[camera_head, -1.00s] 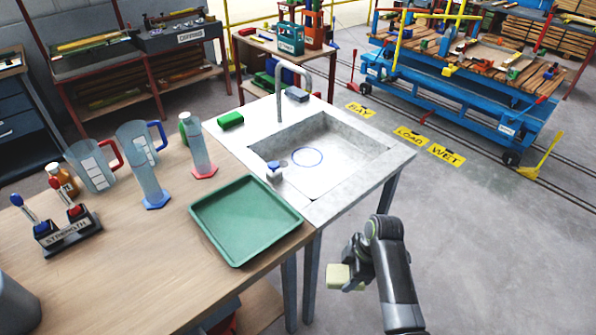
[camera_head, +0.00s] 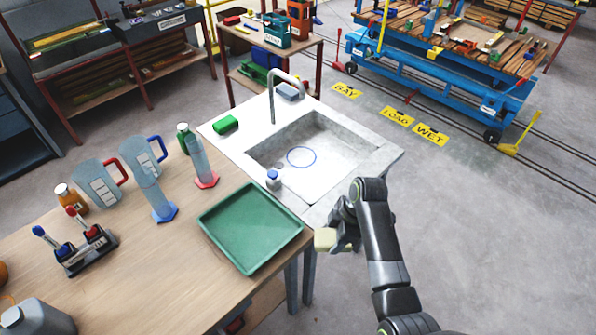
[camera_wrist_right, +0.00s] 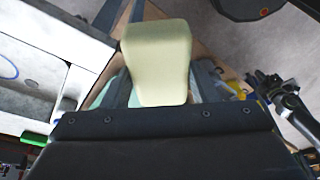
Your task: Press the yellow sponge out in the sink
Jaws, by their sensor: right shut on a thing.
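The pale yellow sponge (camera_head: 325,239) is in my right gripper (camera_head: 338,232), which is shut on it. The sponge sticks out past the fingers in the right wrist view (camera_wrist_right: 157,55), and its sides look squeezed in near the fingers. Sponge and gripper are outside the sink, off its near right corner and just right of the green tray. The grey sink (camera_head: 385,164) has a blue ring (camera_head: 301,157) marked on its basin floor. What looks like my other arm (camera_wrist_right: 285,105) shows at the right of the wrist view; its jaw state is unclear.
A tall tap (camera_head: 271,95) stands behind the basin. A small white, blue-topped item (camera_head: 273,180) sits on the sink's near rim, a green block (camera_head: 226,124) on its left deck. The green tray (camera_head: 250,228) and several jugs and cylinders stand on the wooden table (camera_head: 140,270).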

